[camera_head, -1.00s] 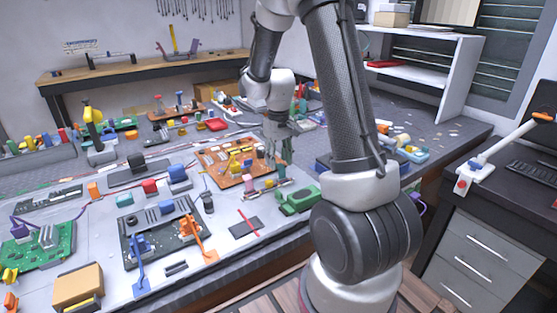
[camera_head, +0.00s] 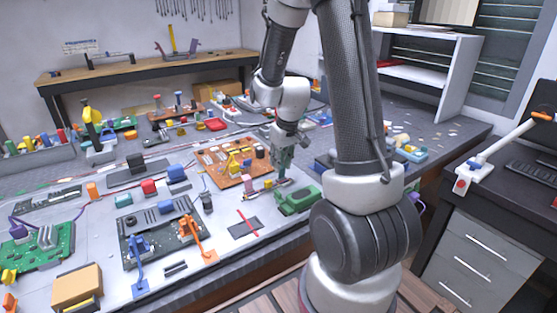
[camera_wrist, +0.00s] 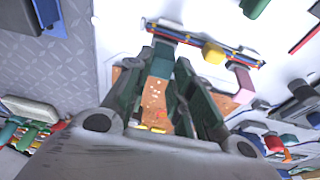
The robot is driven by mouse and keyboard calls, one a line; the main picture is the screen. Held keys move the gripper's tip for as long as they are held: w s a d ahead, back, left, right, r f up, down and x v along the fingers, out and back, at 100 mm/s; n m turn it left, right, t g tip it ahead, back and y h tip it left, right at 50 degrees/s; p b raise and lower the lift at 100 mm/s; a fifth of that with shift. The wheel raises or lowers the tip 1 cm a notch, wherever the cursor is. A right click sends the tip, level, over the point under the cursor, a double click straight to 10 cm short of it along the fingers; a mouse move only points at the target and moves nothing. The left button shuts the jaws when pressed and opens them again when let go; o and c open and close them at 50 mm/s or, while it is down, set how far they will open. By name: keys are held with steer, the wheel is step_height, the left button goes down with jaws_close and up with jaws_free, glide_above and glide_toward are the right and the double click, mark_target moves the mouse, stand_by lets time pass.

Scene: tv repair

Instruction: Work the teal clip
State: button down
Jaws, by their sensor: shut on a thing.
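The teal clip (camera_wrist: 161,64) shows in the wrist view between my fingertips, at the left part of a strip of coloured cables (camera_wrist: 205,42). A yellow clip (camera_wrist: 213,53) and a pink clip (camera_wrist: 240,83) are on the same strip, to the right of it. My gripper (camera_wrist: 166,62) is shut on the teal clip. In the head view my gripper (camera_head: 281,174) points down at the strip, just beyond the green part. The teal clip is too small and covered to make out there.
An orange circuit board (camera_head: 225,170) lies left of my gripper. A green part (camera_head: 297,200) lies close in front of it. A dark board (camera_head: 160,235) with blue and orange levers and a red-marked dark block (camera_head: 245,228) are nearer on the bench.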

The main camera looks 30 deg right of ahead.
steer(key=shift+s+t, duration=0.6)
steer(key=shift+t, duration=0.4)
steer(key=c, duration=1.2)
jaws_free()
steer(key=shift+c, duration=0.2)
steer(key=shift+r, duration=0.1)
steer(key=v, duration=1.2)
